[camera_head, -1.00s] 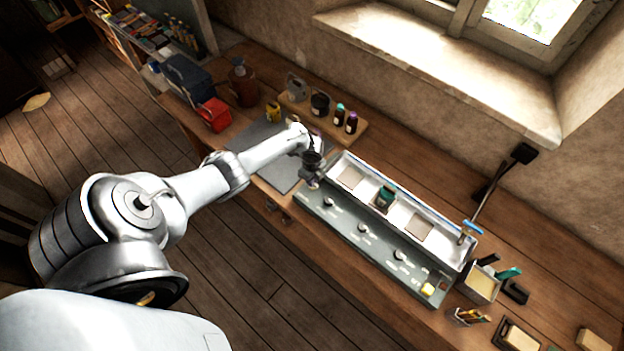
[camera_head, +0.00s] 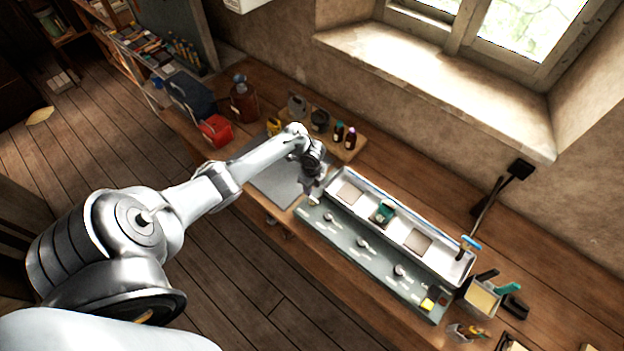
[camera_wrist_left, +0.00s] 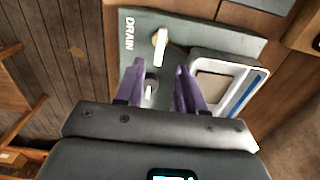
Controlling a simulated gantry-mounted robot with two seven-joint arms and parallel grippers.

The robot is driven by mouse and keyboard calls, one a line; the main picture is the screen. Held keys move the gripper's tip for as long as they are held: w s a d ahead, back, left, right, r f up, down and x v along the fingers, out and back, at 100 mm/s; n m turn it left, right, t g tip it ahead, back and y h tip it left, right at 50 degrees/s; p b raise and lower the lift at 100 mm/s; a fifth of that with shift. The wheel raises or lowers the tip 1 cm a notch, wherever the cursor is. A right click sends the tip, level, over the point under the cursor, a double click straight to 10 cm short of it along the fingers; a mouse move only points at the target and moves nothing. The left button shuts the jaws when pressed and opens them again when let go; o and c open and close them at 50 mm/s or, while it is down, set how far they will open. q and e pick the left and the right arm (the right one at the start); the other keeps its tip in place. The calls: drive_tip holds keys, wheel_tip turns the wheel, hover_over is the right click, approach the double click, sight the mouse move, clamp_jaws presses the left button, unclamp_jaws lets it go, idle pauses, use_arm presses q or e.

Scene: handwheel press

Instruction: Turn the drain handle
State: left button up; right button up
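The drain handle (camera_wrist_left: 160,47) is a pale lever on a brass-coloured pivot, beside the word DRAIN on the grey-green panel (camera_wrist_left: 190,25). In the head view the panel (camera_head: 345,243) runs along the front of a white trough, and the drain handle (camera_head: 313,201) is at its left end. My left gripper (camera_wrist_left: 162,80) is open, its two purple fingers apart with nothing held. In the wrist view the drain handle appears beyond the fingertips, and a second small knob (camera_wrist_left: 150,84) shows between the fingers. In the head view my left gripper (camera_head: 312,193) is close by the handle. My right gripper is not in view.
The white trough (camera_head: 350,178) stands behind the panel. Several bottles stand on a wooden board (camera_head: 350,150) behind it. A brush holder (camera_head: 482,299) is right of the panel. A grey mat (camera_head: 275,180) lies to the left.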

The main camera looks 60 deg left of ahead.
use_arm(q)
drive_tip(key=shift+r, duration=1.95)
